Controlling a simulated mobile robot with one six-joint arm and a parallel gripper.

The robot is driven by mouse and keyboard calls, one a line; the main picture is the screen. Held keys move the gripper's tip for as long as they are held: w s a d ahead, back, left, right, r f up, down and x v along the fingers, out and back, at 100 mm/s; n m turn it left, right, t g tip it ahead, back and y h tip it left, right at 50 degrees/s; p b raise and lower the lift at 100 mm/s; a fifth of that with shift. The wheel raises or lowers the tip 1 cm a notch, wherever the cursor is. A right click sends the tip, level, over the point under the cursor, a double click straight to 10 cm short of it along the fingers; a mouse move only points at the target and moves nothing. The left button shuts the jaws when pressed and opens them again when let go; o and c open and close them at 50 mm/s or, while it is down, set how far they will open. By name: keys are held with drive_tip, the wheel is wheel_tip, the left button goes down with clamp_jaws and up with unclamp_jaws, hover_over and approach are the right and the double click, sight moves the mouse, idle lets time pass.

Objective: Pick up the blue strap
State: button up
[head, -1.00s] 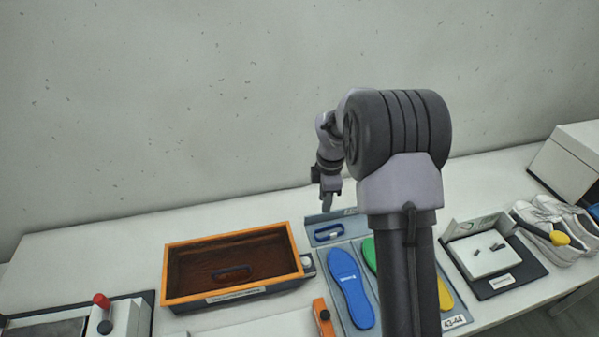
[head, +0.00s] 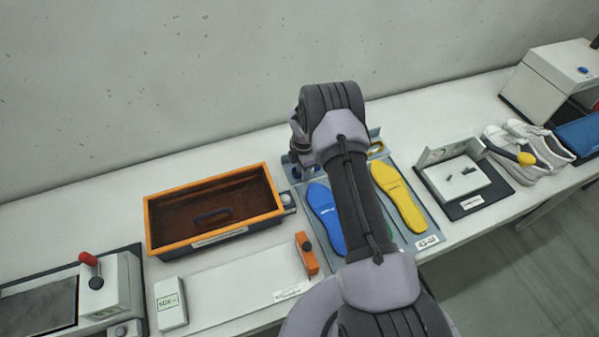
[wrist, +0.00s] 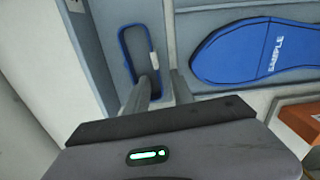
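The blue strap (wrist: 126,59), a narrow loop with a pale grey piece on one side, lies in a compartment of the grey-blue board (wrist: 192,28) in the wrist view. My gripper (wrist: 163,80) is open, with its two fingers apart. The left finger overlaps the strap's near end; I cannot tell whether it touches. The right finger is beside the strap, over the compartment's edge. In the head view my arm covers the gripper and most of that compartment.
A blue insole (head: 326,218) and a yellow insole (head: 398,195) lie on the board. An orange-rimmed tray (head: 160,247) at left holds another dark blue strap (head: 212,216). An orange tool (head: 307,254) stands in front. White bench is clear behind the tray.

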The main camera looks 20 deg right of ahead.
clamp_jaws()
idle(1.4)
